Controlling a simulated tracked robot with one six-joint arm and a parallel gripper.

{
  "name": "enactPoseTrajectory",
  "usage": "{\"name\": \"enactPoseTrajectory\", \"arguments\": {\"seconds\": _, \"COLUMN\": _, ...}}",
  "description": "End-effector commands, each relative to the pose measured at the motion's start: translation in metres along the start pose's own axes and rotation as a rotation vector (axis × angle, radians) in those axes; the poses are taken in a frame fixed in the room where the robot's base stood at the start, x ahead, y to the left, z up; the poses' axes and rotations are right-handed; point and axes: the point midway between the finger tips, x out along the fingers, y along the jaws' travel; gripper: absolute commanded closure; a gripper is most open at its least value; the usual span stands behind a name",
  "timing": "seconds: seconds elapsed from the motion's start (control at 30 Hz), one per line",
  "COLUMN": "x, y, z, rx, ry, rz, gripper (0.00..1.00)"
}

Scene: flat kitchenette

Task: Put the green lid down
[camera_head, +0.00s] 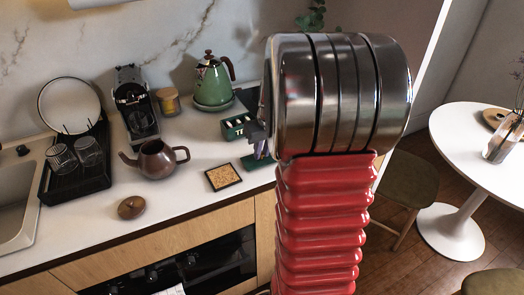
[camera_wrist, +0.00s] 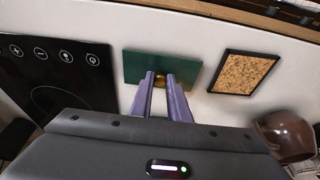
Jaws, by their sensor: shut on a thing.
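The green lid is a flat dark green rectangle with a small brass knob. It shows in the wrist view (camera_wrist: 185,68) and in the head view (camera_head: 257,163), at the counter to the right of the cork trivet. My gripper (camera_wrist: 161,79) has its purple fingers shut on the lid's knob; in the head view my gripper (camera_head: 261,149) is above the lid, partly hidden by my arm. The lid looks level and low over the white counter; I cannot tell if it touches. An open green box (camera_head: 236,126) with white-looking contents in compartments stands just behind it.
The cork trivet (camera_head: 223,177) lies beside the lid, apart from it. A brown teapot (camera_head: 157,160) and its round lid (camera_head: 131,207) are further left. A black hob (camera_wrist: 55,70) is left in the wrist view. A green kettle (camera_head: 211,82) stands behind. Bare counter lies around the trivet.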

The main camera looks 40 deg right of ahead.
Motion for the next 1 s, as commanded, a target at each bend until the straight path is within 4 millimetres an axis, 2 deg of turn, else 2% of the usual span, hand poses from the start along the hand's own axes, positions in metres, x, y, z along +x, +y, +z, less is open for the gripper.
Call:
{"name": "enactPoseTrajectory", "arguments": {"seconds": 0.13, "x": 0.002, "y": 0.000, "z": 0.000, "rx": 0.000, "ry": 0.000, "rz": 0.000, "gripper": 1.00}}
{"name": "enactPoseTrajectory", "arguments": {"seconds": 0.17, "x": 0.002, "y": 0.000, "z": 0.001, "rx": 0.000, "ry": 0.000, "rz": 0.000, "gripper": 0.84}}
{"name": "enactPoseTrajectory", "arguments": {"seconds": 0.43, "x": 0.001, "y": 0.000, "z": 0.000, "rx": 0.000, "ry": 0.000, "rz": 0.000, "gripper": 0.66}}
{"name": "enactPoseTrajectory", "arguments": {"seconds": 0.77, "x": -0.002, "y": 0.000, "z": 0.000, "rx": 0.000, "ry": 0.001, "rz": 0.001, "gripper": 0.66}}
{"name": "enactPoseTrajectory", "arguments": {"seconds": 1.0, "x": -0.027, "y": 0.001, "z": -0.001, "rx": 0.000, "ry": 0.004, "rz": 0.002, "gripper": 0.66}}
